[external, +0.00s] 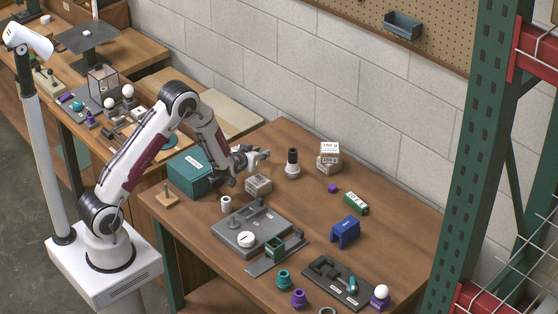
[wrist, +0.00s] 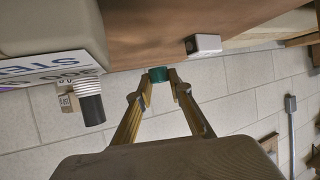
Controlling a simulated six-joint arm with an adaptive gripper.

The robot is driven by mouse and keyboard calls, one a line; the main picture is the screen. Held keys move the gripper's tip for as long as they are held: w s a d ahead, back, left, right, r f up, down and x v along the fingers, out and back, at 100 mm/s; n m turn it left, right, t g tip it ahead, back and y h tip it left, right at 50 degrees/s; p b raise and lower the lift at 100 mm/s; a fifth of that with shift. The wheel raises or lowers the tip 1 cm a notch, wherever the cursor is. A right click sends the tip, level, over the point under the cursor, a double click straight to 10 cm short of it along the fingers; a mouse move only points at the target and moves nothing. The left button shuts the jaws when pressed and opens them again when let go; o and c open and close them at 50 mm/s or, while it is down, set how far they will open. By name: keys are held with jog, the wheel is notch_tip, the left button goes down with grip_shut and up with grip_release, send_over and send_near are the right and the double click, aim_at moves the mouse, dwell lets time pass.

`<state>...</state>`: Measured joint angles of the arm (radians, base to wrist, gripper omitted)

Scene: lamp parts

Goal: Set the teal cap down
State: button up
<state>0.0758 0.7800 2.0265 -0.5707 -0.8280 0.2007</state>
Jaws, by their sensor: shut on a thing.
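The teal cap (wrist: 158,75) is between the two fingertips of my gripper (wrist: 159,84) in the wrist view. My gripper is shut on it. In the external view my gripper (external: 258,157) is level and raised near the back edge of the wooden table, between the teal box and the black-topped white fitting. The cap is too small there to make out clearly. I cannot tell how high it is above the table.
A black-topped white fitting (external: 292,163) and stacked weight blocks (external: 329,157) stand right of my gripper. A small grey box (external: 258,184) lies below it and a teal box (external: 190,172) left. A grey fixture plate (external: 252,230) stands in front.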

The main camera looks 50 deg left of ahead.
aim_at(261, 168)
jog(key=shift+f, duration=0.15)
jog(key=shift+f, duration=1.75)
jog(key=shift+f, duration=0.1)
jog(key=o, duration=0.8)
